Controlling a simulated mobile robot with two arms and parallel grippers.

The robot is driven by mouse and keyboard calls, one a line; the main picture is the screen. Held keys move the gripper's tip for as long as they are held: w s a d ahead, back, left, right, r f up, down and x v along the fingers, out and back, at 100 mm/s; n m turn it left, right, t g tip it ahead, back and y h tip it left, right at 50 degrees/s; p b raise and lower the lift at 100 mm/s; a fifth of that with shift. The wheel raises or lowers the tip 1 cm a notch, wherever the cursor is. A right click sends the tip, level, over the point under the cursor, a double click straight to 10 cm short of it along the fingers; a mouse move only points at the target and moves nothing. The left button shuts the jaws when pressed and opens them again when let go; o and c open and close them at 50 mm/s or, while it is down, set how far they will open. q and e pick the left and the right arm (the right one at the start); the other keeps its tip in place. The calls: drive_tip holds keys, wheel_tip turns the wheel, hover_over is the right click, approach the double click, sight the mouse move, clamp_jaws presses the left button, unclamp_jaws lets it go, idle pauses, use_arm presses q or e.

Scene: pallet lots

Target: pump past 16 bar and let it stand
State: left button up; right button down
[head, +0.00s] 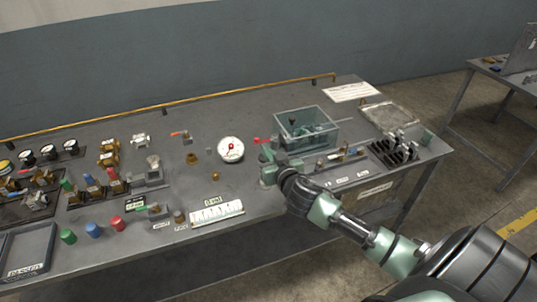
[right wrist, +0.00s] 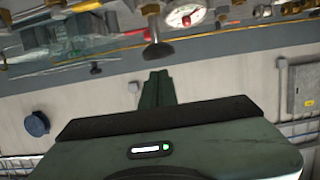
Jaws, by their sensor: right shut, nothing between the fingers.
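A round white pressure gauge (head: 231,149) with a red needle hub stands on the bench; its reading is too small to make out. To its right is a clear-walled tank (head: 306,127) with greenish pump parts inside. A red-ended handle (head: 262,140) sticks out at the tank's left. My right gripper (head: 266,160) is over the bench between gauge and tank, below this handle in the picture. In the right wrist view its fingers (right wrist: 157,88) are shut and empty, with a dark, brown-ended knob (right wrist: 157,50) just beyond them; contact cannot be told. My left gripper is out of view.
Valves, fittings and coloured caps (head: 93,230) fill the bench's left side. A white scale strip (head: 217,214) lies at the front edge. A dark slotted rack (head: 394,151) stands at the right. A brass-coloured rail (head: 200,98) runs along the back.

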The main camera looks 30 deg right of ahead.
drive_tip(key=shift+f, duration=0.5)
wheel_tip(320, 180, down, 4)
drive_tip(key=b, duration=0.3)
drive_tip(key=shift+s+a+r, duration=0.1)
drive_tip(key=shift+s+r, duration=0.05)
